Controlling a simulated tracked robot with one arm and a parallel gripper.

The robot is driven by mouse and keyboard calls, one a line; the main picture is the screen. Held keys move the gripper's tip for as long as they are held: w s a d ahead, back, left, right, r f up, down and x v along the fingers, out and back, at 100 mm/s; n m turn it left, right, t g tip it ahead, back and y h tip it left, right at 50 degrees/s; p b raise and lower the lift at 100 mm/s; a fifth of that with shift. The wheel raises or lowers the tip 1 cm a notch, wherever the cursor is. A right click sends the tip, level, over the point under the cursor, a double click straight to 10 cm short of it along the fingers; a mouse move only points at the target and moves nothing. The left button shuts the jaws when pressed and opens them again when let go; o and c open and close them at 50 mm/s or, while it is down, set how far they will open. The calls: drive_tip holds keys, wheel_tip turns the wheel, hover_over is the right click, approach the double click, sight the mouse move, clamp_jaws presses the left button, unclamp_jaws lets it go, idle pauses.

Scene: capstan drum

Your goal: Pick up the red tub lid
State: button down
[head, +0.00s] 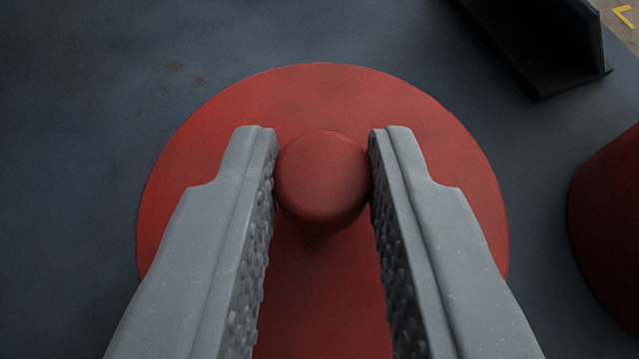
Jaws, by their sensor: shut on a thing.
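The red tub lid (330,95) is a flat red disc with a round knob (322,180) at its middle. It fills the centre of the head view, seen from above. My gripper (322,165) has its two grey fingers on either side of the knob, with the textured inner faces touching it. It is shut on the knob. The fingers cover parts of the disc at left and right. I cannot tell whether the lid rests on the surface or is raised above it.
A dark blue-grey surface (80,120) lies around the lid, with free room at the left. A dark red rounded object (612,230) stands at the right edge, partly out of view. A black angled piece (540,45) is at the upper right, near the surface's edge.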

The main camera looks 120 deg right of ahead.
drive_tip(key=w+a, duration=0.1)
drive_tip(key=a, duration=0.1)
drive_tip(key=w+a, duration=0.1)
drive_tip(key=a, duration=0.2)
drive_tip(key=shift+w+a+f+b, duration=0.15)
drive_tip(key=shift+w+a+b, duration=0.15)
drive_tip(key=shift+w+b, duration=0.1)
drive_tip(key=shift+w+a+r+p, duration=0.1)
drive_tip(key=shift+w+a+p, duration=0.3)
drive_tip(key=shift+a, duration=0.35)
drive_tip(key=shift+w+a+r+p, duration=0.1)
drive_tip(key=shift+w+a+p, duration=0.3)
drive_tip(key=shift+a, duration=0.35)
drive_tip(key=shift+w+a+f+p, duration=0.1)
drive_tip(key=shift+w+a+p, duration=0.15)
drive_tip(key=shift+a+p, duration=0.35)
drive_tip(key=shift+a, duration=0.15)
